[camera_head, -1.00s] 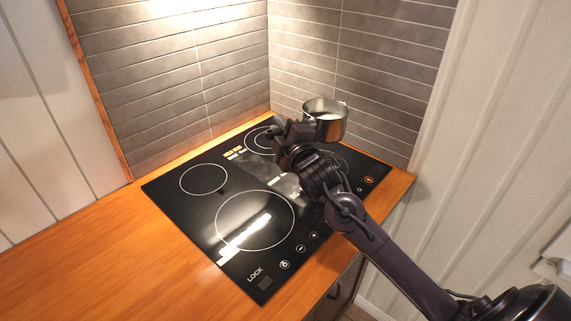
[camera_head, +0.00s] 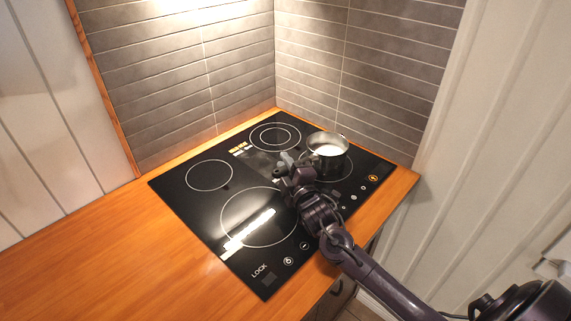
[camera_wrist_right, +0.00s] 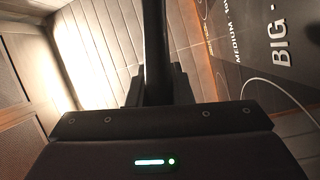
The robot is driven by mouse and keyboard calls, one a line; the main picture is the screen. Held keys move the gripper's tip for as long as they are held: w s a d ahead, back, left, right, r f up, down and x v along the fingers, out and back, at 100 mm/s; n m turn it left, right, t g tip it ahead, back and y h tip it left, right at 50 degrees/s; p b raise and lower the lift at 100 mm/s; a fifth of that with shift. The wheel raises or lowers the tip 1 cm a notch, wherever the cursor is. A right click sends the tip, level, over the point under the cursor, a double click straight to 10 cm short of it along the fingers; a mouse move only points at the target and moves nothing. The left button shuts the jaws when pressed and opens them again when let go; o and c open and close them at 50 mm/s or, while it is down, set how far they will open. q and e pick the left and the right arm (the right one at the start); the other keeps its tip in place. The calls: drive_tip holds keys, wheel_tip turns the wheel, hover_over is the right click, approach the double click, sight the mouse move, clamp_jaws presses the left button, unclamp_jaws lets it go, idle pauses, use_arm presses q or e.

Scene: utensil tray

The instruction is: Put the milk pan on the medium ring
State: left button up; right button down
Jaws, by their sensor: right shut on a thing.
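The milk pan (camera_head: 328,155), a small steel pot with a pale inside, is upright over the back right ring (camera_head: 345,173) of the black hob. It hides much of that ring. I cannot tell whether its base touches the glass. My right gripper (camera_head: 289,168) is left of the pan, shut on its handle. In the right wrist view, the dark handle (camera_wrist_right: 155,45) stands between the fingers (camera_wrist_right: 155,88). "MEDIUM" and "BIG" labels show there on the glass; I cannot match "MEDIUM" to a ring for certain. My left gripper is out of view.
The hob (camera_head: 180,195) also has a double ring (camera_head: 275,123) at the back, a plain ring (camera_head: 209,161) at left and a large ring (camera_head: 225,225) at the front. The tiled wall (camera_head: 375,70) rises close behind the pan. The wooden counter (camera_head: 110,250) is clear at left.

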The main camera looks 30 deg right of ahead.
drive_tip(key=shift+r, duration=0.15)
drive_tip(key=c, duration=1.7)
unclamp_jaws()
drive_tip(key=shift+f, duration=0.25)
drive_tip(key=shift+c, duration=0.2)
drive_tip(key=o, duration=0.4)
drive_tip(key=shift+r, duration=0.1)
drive_tip(key=shift+o, duration=0.2)
drive_tip(key=shift+s, duration=0.1)
drive_tip(key=s, duration=0.3)
drive_tip(key=s+b, duration=0.1)
drive_tip(key=s, duration=0.3)
drive_tip(key=s+b, duration=0.1)
drive_tip(key=s, duration=0.2)
drive_tip(key=shift+s+a+f, duration=0.4)
drive_tip(key=shift+s+r, duration=0.1)
drive_tip(key=shift+s, duration=0.45)
drive_tip(key=shift+r, duration=0.1)
